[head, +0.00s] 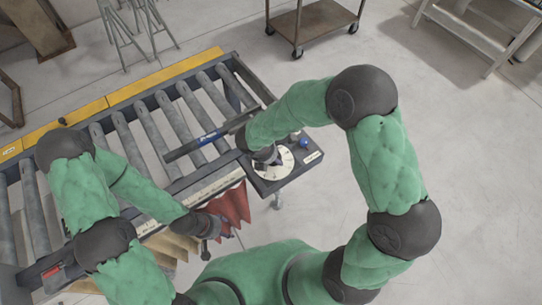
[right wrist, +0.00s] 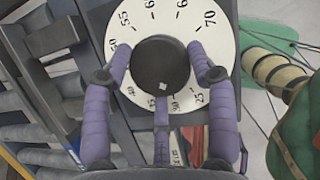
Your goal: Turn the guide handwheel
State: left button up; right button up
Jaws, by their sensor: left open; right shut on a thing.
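The guide handwheel shows in the right wrist view as a round black knob (right wrist: 160,63) over a white dial (right wrist: 122,25) with printed numbers. In the head view the white dial (head: 287,163) sits on a dark box (head: 265,184) at the conveyor's right end. My right gripper (head: 270,157) is over the dial from above, its fingers (right wrist: 160,68) shut on opposite sides of the black knob. My arm partly hides the knob in the head view. My left gripper (head: 212,226) is open and empty, low by the red curtain, away from the handwheel.
A blue ball knob (head: 304,143) stands on the box beside the dial. The roller conveyor (head: 165,127) fills the left, with a dark bar (head: 205,138) across it and a red curtain (head: 233,207) at its near edge.

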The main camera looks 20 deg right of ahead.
jog(key=o, duration=1)
jog(key=shift+w+d+r, duration=0.2)
jog(key=shift+o, duration=0.8)
jog(key=shift+d+f, duration=0.1)
jog(key=shift+d, duration=0.05)
jog(key=shift+s, duration=0.1)
jog(key=shift+a, duration=0.25)
jog(key=v, duration=1.2)
jog(key=shift+d, duration=0.2)
